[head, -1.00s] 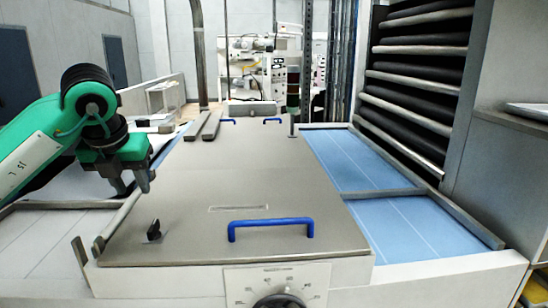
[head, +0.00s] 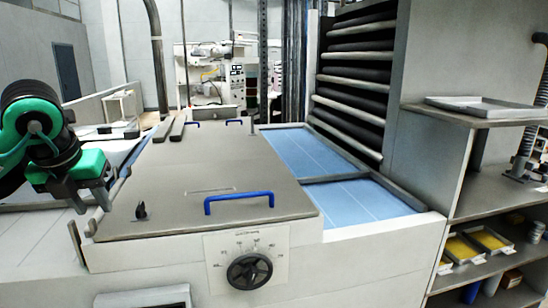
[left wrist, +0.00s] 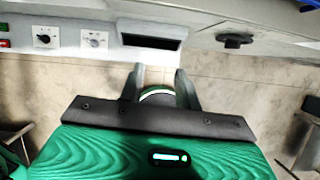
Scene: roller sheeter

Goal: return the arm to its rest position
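My left gripper (head: 92,198) hangs at the left of the head view, beside the left edge of the roller sheeter's flat cover (head: 215,165). In the left wrist view the left gripper (left wrist: 160,86) has its two fingers apart with nothing between them. Below them in that view are the machine's front panel and the floor. The green and black left arm is bent at the picture's left edge. My right arm and right gripper are in neither view.
The cover has a blue handle (head: 239,202) and a small black knob (head: 140,211). A dial (head: 249,271) is on the front panel. Blue sheeting (head: 345,200) lies to the right. A shelf unit (head: 468,211) with trays stands further right. Open floor (left wrist: 60,85) shows before the machine.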

